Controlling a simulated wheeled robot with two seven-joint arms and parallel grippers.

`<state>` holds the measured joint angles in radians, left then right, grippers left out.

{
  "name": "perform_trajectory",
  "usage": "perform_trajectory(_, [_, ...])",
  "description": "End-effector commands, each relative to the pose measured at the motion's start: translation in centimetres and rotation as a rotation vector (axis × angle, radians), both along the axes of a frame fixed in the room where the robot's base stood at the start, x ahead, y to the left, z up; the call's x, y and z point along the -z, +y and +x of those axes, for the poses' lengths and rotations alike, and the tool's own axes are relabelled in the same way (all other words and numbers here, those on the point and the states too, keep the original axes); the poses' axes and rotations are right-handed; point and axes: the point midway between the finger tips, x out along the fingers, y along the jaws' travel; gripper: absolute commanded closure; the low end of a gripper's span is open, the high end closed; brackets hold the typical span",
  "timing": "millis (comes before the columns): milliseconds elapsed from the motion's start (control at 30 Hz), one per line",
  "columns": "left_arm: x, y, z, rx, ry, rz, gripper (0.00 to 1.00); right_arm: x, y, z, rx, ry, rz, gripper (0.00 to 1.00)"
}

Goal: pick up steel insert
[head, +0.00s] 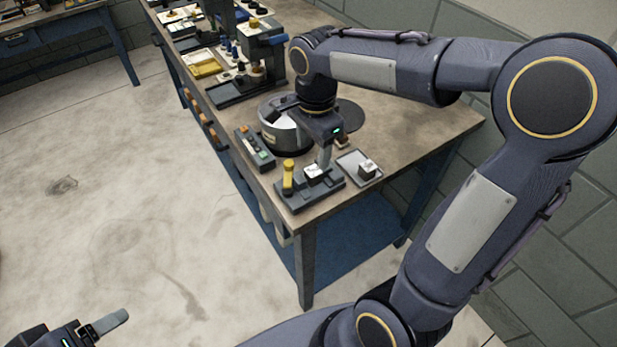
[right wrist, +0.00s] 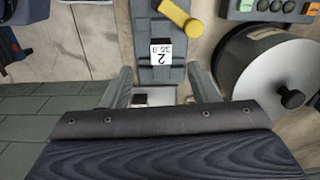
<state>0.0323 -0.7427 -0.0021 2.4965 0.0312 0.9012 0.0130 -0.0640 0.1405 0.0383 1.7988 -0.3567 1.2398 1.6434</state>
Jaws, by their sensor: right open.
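A small steel-coloured block, which looks like the steel insert (head: 367,168), sits on a shallow grey tray (head: 348,160) near the bench's front right corner. My right gripper (head: 324,160) points down just left of the tray, above the dark toggle fixture (head: 296,200). In the right wrist view my right gripper (right wrist: 162,86) is open, with nothing held between its fingers. A small block (right wrist: 140,99) shows there beside the left finger, partly hidden by the gripper body. My left gripper (head: 104,325) is at the bottom left, away from the bench; its opening is unclear.
A round metal pot (head: 278,132) stands close behind my right gripper. A small button box (head: 255,148) is at the bench edge. More equipment stands farther back; the floor at left is clear.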

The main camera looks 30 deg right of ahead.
Motion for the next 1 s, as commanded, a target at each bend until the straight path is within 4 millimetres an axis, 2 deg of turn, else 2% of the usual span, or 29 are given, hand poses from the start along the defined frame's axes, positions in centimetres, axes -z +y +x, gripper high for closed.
perform_trajectory(133, [0.3,0.0,0.0,0.000,0.000,0.000,0.28,1.2,0.1,0.9,0.069,0.020,-0.021,0.45])
perform_trajectory(367, [0.2,0.0,0.0,0.000,0.000,0.000,0.28,3.6,0.0,0.7,0.074,0.022,-0.020,0.45])
perform_trajectory(633, [-0.1,0.0,0.0,0.000,0.000,0.000,0.28,7.5,-0.3,0.2,0.072,0.023,-0.018,0.45])
perform_trajectory(767, [-0.1,0.0,0.0,0.000,0.000,0.000,0.28,8.4,-0.3,0.3,0.072,0.019,-0.019,0.45])
perform_trajectory(967, [-0.1,0.0,0.0,0.000,0.000,0.000,0.28,8.4,-0.3,0.3,0.072,0.018,-0.019,0.45])
perform_trajectory(1000, [-0.1,0.0,0.0,0.000,0.000,0.000,0.28,8.4,-0.3,0.3,0.071,0.018,-0.019,0.48])
